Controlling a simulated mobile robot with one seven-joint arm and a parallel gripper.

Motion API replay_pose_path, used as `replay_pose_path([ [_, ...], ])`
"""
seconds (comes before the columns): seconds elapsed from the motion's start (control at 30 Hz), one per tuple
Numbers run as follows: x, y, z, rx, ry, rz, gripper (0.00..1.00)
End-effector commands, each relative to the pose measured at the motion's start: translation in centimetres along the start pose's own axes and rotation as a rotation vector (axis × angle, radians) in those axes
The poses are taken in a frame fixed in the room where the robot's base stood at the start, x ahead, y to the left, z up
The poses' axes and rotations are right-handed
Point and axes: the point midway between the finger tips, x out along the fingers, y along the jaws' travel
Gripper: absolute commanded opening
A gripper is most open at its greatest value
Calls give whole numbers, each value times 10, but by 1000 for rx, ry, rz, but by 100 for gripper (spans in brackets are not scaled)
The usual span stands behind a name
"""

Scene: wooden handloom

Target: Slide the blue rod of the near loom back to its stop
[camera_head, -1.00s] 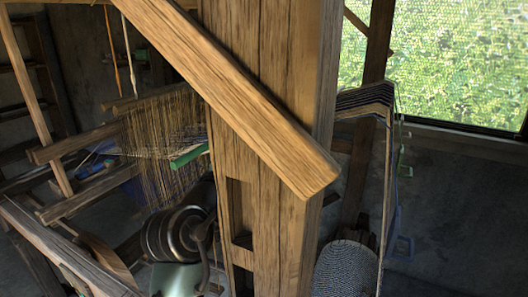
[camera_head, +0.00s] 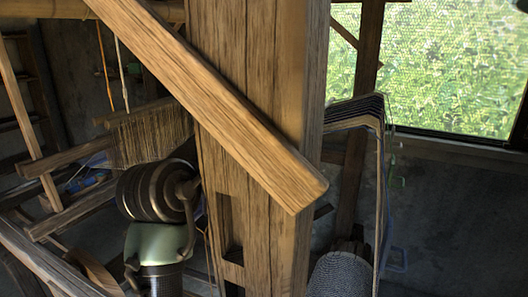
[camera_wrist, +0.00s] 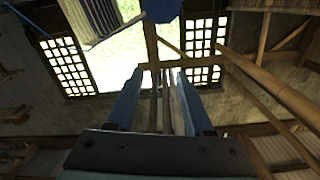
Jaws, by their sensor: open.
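In the head view a wooden loom (camera_head: 62,160) with hanging warp threads (camera_head: 150,140) stands at left behind a thick post. I cannot make out the blue rod for certain; small blue shapes (camera_head: 88,184) show low at the left of the loom. My gripper (camera_wrist: 156,88) shows in the wrist view with its two bluish fingers apart and nothing between them. It points up towards the windows and roof. In the head view my arm stands in front of the threads, and my gripper cannot be made out there.
The thick wooden post (camera_head: 255,120) and its diagonal brace (camera_head: 215,95) fill the middle of the head view and hide what lies behind. A roll of grey cloth (camera_head: 340,277) and dark hanging strips (camera_head: 355,112) are at right. Bamboo poles (camera_wrist: 275,90) cross the wrist view.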

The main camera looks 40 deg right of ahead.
Motion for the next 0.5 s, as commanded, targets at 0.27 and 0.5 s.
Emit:
replay_pose_path([
  [0.27,0,-5,-28,1,0,1,52],
  [0.5,0,-5,-28,-1,0,1,52],
])
